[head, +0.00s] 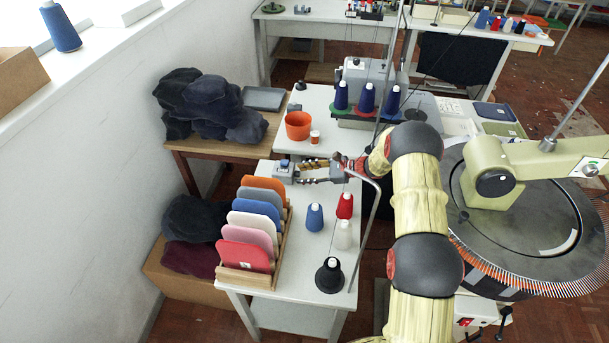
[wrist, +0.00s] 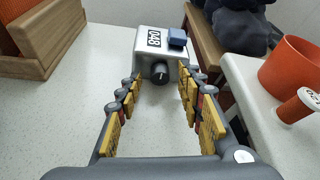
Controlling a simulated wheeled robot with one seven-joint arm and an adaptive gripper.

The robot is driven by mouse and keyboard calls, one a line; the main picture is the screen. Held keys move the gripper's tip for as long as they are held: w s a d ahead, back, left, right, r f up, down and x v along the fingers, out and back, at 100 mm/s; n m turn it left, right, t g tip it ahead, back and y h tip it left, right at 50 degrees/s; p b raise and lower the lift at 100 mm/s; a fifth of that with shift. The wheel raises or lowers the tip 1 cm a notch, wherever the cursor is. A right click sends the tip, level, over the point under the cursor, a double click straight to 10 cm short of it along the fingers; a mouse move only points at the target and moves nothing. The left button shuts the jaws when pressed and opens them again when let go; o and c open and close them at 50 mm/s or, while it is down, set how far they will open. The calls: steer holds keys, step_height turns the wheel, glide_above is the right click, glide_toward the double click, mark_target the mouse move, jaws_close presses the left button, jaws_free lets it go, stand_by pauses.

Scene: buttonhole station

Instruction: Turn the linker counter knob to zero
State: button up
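The counter is a small silver-grey box (wrist: 162,47) with a digit window (wrist: 154,39), a blue button (wrist: 177,37) and a black round knob (wrist: 160,73) on its near face. The digits appear upside down and I cannot read them surely. In the head view the counter (head: 283,166) stands at the left edge of the white table, behind the rack. My gripper (wrist: 160,88) is open and empty, its yellow-padded fingers on either side of the line to the knob. The knob lies just beyond or level with the fingertips; contact is not visible. My gripper also shows in the head view (head: 302,172).
A wooden rack of coloured panels (head: 253,226) stands just in front of the counter. An orange cup (head: 298,125) is behind it. Yarn cones (head: 315,217) stand at the right. A thin metal rod (head: 368,222) rises near my arm. Dark garments (head: 208,105) lie at the left.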

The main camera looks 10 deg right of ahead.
steer(key=c, duration=0.3)
jaws_close()
stand_by(0.3)
